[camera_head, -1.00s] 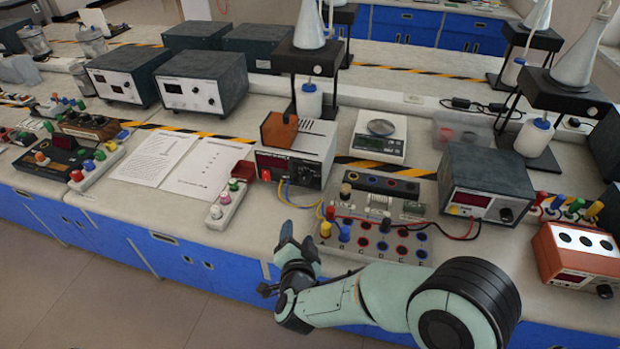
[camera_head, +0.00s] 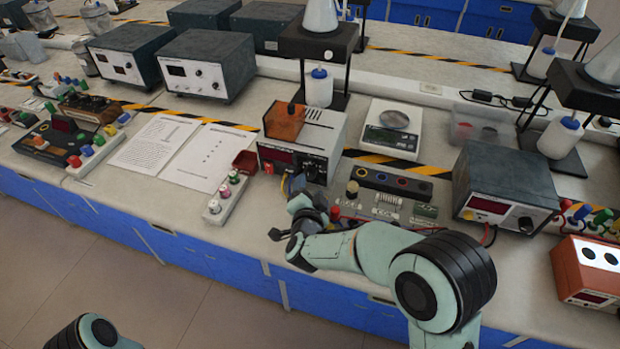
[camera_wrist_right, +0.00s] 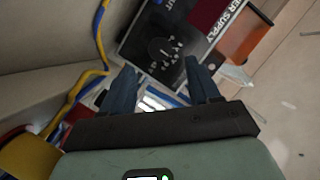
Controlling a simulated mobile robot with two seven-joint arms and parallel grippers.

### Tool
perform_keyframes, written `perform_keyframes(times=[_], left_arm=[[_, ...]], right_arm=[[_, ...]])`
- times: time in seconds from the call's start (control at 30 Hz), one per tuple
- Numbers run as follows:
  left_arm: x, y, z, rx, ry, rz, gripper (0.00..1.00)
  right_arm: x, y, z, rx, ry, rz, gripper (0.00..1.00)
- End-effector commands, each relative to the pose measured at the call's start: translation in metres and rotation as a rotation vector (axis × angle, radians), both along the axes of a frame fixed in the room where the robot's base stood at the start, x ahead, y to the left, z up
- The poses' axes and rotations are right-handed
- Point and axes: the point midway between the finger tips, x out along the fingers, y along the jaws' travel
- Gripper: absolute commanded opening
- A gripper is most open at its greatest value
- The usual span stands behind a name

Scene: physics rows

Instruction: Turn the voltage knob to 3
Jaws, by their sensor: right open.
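The power supply (camera_head: 330,140) is a light box with a red display and a dark front panel, in the middle of the bench. Its round black voltage knob (camera_head: 311,172) is on the right of that front. In the right wrist view the knob (camera_wrist_right: 160,48) shows with a dial scale around it, beside "SUPPLY" lettering; the pointer's number is too small to read. My right gripper (camera_head: 303,194) is just in front of the power supply. In the wrist view its two dark fingers (camera_wrist_right: 160,75) are apart, with the knob beyond their tips and no contact visible. My left gripper is out of view.
A component board (camera_head: 385,205) stands right of the power supply, partly hidden by my right arm. Blue and yellow wires (camera_wrist_right: 100,45) hang near the right gripper. A small terminal strip (camera_head: 228,195) and papers (camera_head: 200,157) lie to the left.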

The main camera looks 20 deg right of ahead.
Motion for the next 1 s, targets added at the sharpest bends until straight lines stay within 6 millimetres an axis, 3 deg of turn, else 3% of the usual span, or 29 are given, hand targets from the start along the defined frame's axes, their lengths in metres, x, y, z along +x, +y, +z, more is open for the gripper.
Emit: perform_keyframes(times=[0.1,0.3,0.7,0.9,1.0], left_arm=[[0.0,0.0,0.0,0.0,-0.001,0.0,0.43],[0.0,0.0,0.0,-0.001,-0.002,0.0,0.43],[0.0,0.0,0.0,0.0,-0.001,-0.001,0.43],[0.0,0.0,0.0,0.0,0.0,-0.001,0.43],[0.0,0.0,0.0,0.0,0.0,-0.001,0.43]], right_arm=[[0.022,-0.007,-0.007,-0.002,0.0,-0.002,0.61],[0.045,-0.014,-0.013,0.0,-0.001,0.0,0.61],[0.053,-0.016,-0.015,0.0,0.0,0.001,0.61],[0.052,-0.016,-0.015,0.0,0.0,0.001,0.05],[0.052,-0.016,-0.015,-0.001,0.001,0.001,0.05]])
